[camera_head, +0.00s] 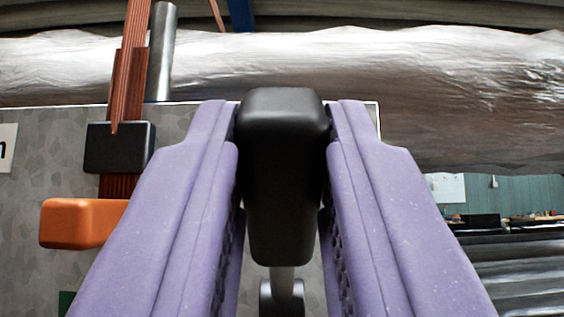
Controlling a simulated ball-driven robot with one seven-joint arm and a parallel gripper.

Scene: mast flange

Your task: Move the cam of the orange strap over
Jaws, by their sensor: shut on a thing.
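The orange strap (128,75) runs down from the top left, brownish-orange and ribbed. It passes through a black buckle (118,147). An orange block (85,222), which looks like its cam lever, sticks out to the left below the buckle. My gripper (283,118) has two purple fingers, one on each side of a black rounded handle (284,180). It is shut on that handle, right of the orange strap and apart from it. A grey stem (284,282) shows below the handle. I cannot tell what the handle belongs to.
A grey mottled panel (55,165) lies behind the strap, with a partly cut-off white label (7,147) at left. A shiny wrapped roll (440,90) crosses the back. A metal rod (161,55) stands beside the strap. A blue strip (241,15) shows at the top.

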